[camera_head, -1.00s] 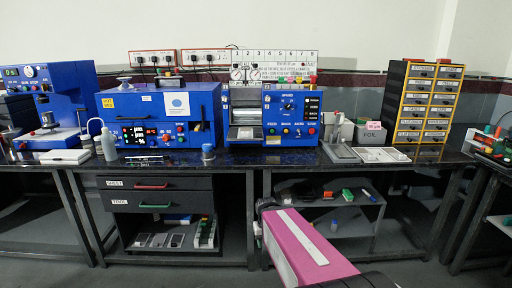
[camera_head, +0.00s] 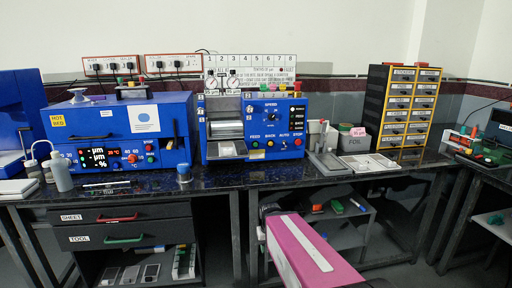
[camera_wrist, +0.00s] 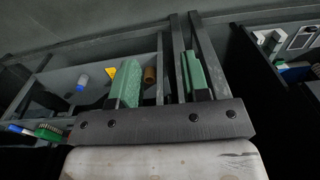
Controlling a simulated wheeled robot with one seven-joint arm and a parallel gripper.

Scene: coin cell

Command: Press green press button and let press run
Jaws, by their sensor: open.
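A blue machine with a metal roller (camera_head: 226,128) and a front panel of knobs and small coloured buttons (camera_head: 279,126) stands mid-bench. Its panel reads SPEED, FEED, BACK, AUTO and STOP; the buttons are too small for me to pick out a green press button surely. Another blue machine (camera_head: 20,110) is cut off at the left edge, its controls out of view. My gripper (camera_wrist: 160,80) is open and empty in the wrist view, its two green-padded fingers apart. It is low in front of the bench, away from both machines. In the head view my pink arm link hides part of the space below.
A blue hot-bed machine (camera_head: 95,125) stands left of the roller machine, with bottles (camera_head: 60,170) in front. Below the dark bench top (camera_head: 220,180) are drawers (camera_head: 125,216) and a low shelf (camera_head: 345,235).

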